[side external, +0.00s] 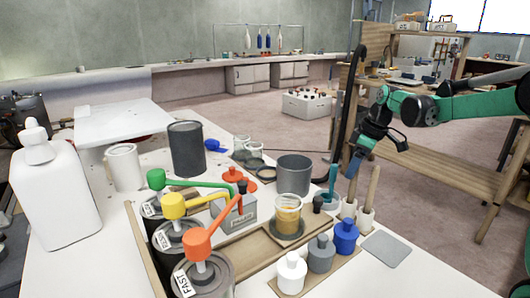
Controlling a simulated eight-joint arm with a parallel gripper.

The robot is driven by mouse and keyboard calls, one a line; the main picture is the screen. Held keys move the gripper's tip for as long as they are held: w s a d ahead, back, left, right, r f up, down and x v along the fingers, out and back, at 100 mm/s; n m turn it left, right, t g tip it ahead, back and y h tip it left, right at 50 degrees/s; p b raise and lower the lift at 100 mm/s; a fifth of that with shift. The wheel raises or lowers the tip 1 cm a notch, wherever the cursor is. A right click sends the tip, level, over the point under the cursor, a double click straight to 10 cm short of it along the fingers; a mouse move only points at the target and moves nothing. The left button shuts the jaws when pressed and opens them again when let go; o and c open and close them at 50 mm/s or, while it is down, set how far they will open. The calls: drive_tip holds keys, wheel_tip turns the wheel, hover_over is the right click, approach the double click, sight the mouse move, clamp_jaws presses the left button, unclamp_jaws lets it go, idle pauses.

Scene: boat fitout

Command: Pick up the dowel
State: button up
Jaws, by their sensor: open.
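Two slim wooden rods stand nearly upright in small white holders at the right edge of the white table in the side external view. One rod (373,186) is in plain view; the other rod (352,188) is just left of it, its top close to my gripper. I cannot tell which one is the dowel. My gripper (354,166) points down above the holders, open, near the top of the left rod. Its fingers are small and dark here, so I cannot tell whether they touch or surround the rod.
Blue (345,237), grey (320,253) and white (291,273) bottles stand in front. A flat grey plate (385,249) lies at right. Pump-topped cans and a jar crowd the left.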

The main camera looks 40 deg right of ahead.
drive_tip(key=shift+f, duration=0.3)
clamp_jaws()
